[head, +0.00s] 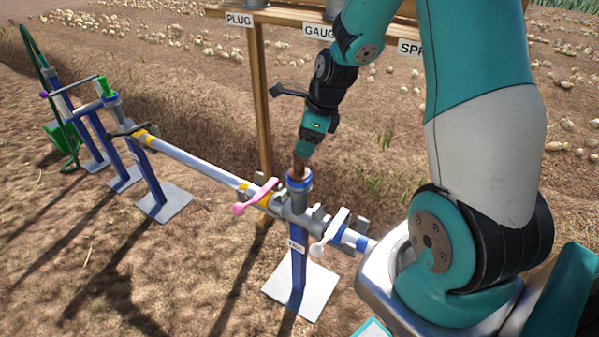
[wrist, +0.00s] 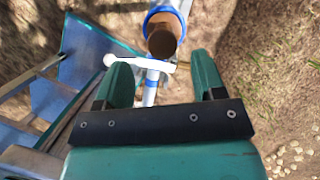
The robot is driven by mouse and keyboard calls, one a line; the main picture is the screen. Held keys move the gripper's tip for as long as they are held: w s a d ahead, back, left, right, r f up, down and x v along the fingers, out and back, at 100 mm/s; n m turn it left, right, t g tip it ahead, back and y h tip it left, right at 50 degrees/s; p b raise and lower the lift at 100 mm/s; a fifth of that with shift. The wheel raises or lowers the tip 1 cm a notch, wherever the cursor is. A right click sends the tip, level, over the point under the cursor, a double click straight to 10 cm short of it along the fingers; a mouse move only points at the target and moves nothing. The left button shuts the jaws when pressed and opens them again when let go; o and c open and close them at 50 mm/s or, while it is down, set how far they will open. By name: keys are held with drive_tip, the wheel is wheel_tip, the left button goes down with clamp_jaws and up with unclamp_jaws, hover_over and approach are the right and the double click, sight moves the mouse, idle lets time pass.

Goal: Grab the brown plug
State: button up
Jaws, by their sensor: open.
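The brown plug (head: 299,164) stands upright in the blue-rimmed upright opening (head: 299,184) of the pipe tee. It also shows in the wrist view (wrist: 163,40), just beyond the fingertips and roughly centred between them. My gripper (wrist: 161,62) is open with its two green fingers apart and nothing between them. In the head view my gripper (head: 305,147) points down right above the plug, and its fingers partly cover the plug's top. I cannot tell whether the fingers touch the plug.
A white valve handle (head: 331,230) and a pink valve handle (head: 255,196) stick out of the pipe beside the tee. A wooden rack (head: 262,90) with PLUG and GAUGE signs stands behind. A green fitting (head: 103,85) and hose are at the far left. Open soil lies in front.

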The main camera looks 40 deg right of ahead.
sight(297, 158)
drive_tip(key=x, duration=0.2)
drive_tip(key=b+x, duration=0.1)
drive_tip(key=x, duration=0.3)
drive_tip(key=shift+w+a+f, duration=0.1)
drive_tip(key=shift+w+f, duration=0.15)
drive_tip(key=shift+w, duration=0.1)
drive_tip(key=shift+c, duration=0.2)
drive_tip(key=c, duration=1)
